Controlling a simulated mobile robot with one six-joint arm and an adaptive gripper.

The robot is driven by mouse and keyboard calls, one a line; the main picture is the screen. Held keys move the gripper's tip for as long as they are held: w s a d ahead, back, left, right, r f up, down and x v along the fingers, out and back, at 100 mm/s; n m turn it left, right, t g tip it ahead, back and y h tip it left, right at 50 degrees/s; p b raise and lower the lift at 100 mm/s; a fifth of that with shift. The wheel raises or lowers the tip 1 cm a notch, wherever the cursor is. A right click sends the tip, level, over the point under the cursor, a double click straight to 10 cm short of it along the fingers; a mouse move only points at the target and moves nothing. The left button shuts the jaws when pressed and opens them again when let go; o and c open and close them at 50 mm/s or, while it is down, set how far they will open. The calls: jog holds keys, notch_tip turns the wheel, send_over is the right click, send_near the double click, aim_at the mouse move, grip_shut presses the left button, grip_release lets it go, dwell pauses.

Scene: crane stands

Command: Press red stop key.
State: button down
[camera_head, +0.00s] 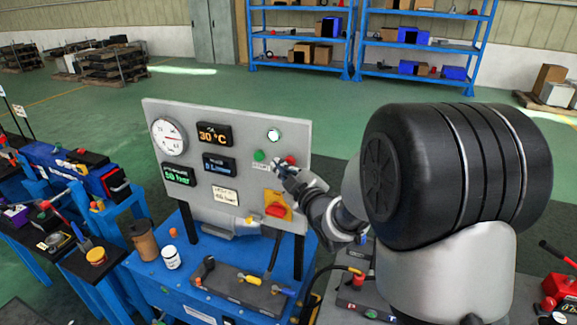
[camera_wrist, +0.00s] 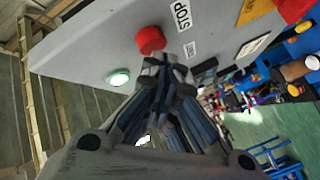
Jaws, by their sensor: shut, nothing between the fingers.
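The red stop key (camera_wrist: 150,40) is a round red button on the grey panel (camera_head: 230,202), beside a white STOP label (camera_wrist: 182,14) in the wrist view. In the head view the red key (camera_head: 291,160) shows just above my gripper (camera_head: 283,171), which partly covers that area. My gripper is shut and empty. In the wrist view its fingertips (camera_wrist: 168,66) lie close to the red key; I cannot tell whether they touch it. A round lit lamp (camera_wrist: 118,77) with a green rim is beside the key. A green button (camera_head: 259,155) sits left of the key.
The panel also carries a dial gauge (camera_head: 169,136), digital displays (camera_head: 214,134) and a red rotary switch on a yellow plate (camera_head: 277,205). Below it, a blue bench (camera_head: 190,285) holds a white jar (camera_head: 171,257) and a grey control box (camera_head: 240,287). Blue shelves (camera_head: 300,66) stand far behind.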

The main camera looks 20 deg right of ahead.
jog(key=shift+w+d, duration=0.35)
jog(key=shift+w, duration=0.1)
dwell(0.8)
jog(key=shift+s+a+b, duration=0.1)
jog(key=shift+s+b, duration=0.05)
jog(key=shift+b, duration=0.2)
jog(key=shift+s+a+b, duration=0.4)
jog(key=shift+s+a, duration=0.05)
jog(key=shift+s, duration=0.15)
jog(key=s+a+b, duration=0.1)
jog(key=s, duration=0.1)
jog(key=s+a+b, duration=0.1)
jog(key=s+a, duration=0.1)
dwell(0.4)
dwell(0.5)
